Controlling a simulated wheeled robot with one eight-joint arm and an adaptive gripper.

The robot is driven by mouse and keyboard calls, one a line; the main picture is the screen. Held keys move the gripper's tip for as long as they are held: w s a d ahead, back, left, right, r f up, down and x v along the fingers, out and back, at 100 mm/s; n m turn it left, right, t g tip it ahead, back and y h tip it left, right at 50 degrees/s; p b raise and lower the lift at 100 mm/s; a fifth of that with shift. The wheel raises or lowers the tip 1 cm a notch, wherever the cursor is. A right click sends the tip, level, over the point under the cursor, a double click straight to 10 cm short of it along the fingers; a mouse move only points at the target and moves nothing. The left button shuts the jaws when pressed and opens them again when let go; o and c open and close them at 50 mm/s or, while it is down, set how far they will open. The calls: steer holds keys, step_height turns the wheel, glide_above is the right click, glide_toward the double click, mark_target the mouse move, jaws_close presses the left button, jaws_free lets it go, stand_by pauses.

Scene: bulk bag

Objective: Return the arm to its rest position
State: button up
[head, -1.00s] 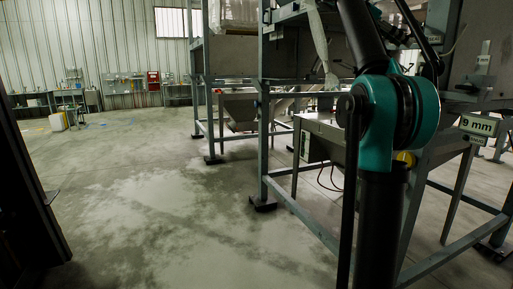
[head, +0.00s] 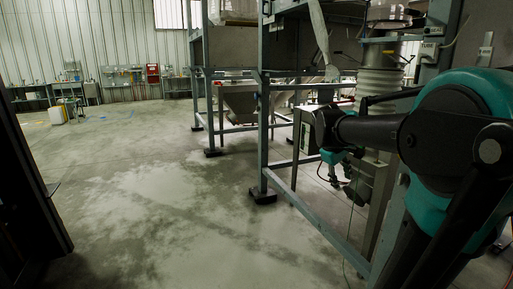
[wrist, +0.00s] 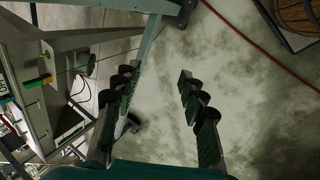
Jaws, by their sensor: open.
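My arm fills the right side of the head view, with a large teal and black joint close to the camera. A dark link runs left from it to a smaller teal wrist part. My gripper (head: 357,192) hangs below that, small and dark, in front of the steel frame. In the wrist view my gripper (wrist: 157,72) shows two dark fingers spread apart with nothing between them. Bare concrete floor lies beyond the fingers.
A blue-grey steel frame (head: 264,125) stands beside my arm, with a ribbed pale tube (head: 380,82) behind the arm. In the wrist view a grey cabinet (wrist: 22,70) is at left and a red cable (wrist: 262,48) crosses the floor. Open floor (head: 150,200) lies left.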

steer(key=s+a+f+m+y, duration=0.1)
steer(key=s+a+f, duration=0.1)
steer(key=s+f, duration=0.2)
steer(key=s+a+f+m+y, duration=0.1)
steer(key=s+f, duration=0.4)
steer(key=f, duration=0.5)
steer(key=a+m, duration=0.1)
steer(key=a, duration=0.1)
steer(key=shift+s+a+m+t, duration=0.25)
steer(key=shift+a+m+t, duration=0.05)
steer(key=shift+a+t, duration=0.1)
steer(key=s+a+f+m, duration=0.1)
steer(key=s+f, duration=0.1)
steer(key=s+a+f+y, duration=0.1)
steer(key=s+f, duration=0.2)
steer(key=s+a+f+m+y, duration=0.1)
steer(key=s+f, duration=0.2)
steer(key=shift+s+a+f+m, duration=0.2)
steer(key=shift+a+m, duration=0.1)
steer(key=shift+a, duration=0.1)
steer(key=shift+c, duration=0.6)
steer(key=shift+s+a+f, duration=0.15)
steer(key=shift+s+f, duration=0.05)
steer(key=shift+s, duration=0.05)
steer(key=shift+c, duration=0.6)
